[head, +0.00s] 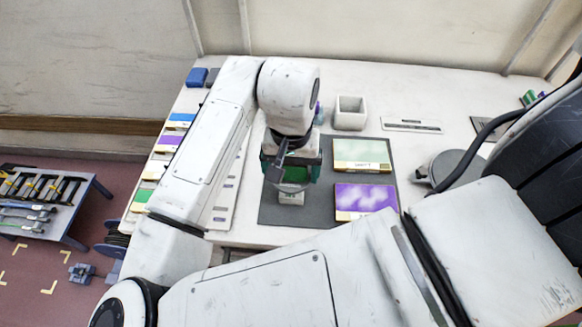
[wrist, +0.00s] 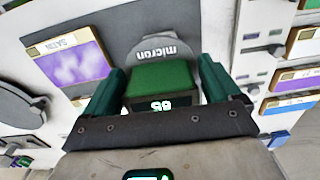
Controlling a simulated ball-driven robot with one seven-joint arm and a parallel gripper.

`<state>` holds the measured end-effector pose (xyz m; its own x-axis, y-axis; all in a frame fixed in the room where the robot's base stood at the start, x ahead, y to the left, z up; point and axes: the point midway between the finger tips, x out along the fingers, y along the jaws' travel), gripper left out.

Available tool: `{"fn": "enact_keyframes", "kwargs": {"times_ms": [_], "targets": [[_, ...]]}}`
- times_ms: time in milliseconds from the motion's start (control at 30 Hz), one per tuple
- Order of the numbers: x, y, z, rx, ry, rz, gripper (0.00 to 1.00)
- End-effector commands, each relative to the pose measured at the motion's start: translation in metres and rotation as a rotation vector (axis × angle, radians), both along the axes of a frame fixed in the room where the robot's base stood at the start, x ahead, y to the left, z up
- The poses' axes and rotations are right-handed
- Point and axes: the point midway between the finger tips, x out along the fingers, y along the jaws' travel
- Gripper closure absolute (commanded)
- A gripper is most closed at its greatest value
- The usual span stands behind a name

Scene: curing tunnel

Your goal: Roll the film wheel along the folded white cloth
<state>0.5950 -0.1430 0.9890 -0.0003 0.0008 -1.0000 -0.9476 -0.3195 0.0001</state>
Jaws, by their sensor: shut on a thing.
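My gripper (head: 291,168) hangs over the dark mat and is shut on a small tool with a green block. I take this tool to be the film wheel. In the wrist view the film wheel (wrist: 162,78) sits between the two dark green fingers of my gripper (wrist: 161,70). A grey rounded part beyond the block bears the word "micron". In the head view the film wheel (head: 291,197) shows only partly, with a pale labelled part below the fingers. Whether it touches the mat, I cannot tell. I cannot make out a folded white cloth for certain; my arm hides part of the table.
The dark mat (head: 320,212) carries a green card (head: 362,155) and a purple card (head: 365,201) right of my gripper. A white square holder (head: 350,113) stands behind the mat. A grey round device (head: 452,170) stands at the right. Coloured cards line the table's left edge.

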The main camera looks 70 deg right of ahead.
Motion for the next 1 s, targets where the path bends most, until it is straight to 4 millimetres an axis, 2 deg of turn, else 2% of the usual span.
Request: {"fn": "enact_keyframes", "kwargs": {"times_ms": [100, 333, 1000], "targets": [[0.0, 0.0, 0.007, -0.001, 0.0, 0.0, 0.52], [0.002, -0.005, 0.008, -0.001, 0.0, 0.0, 0.52], [0.017, -0.051, 0.009, 0.0, 0.001, -0.001, 0.52]]}}
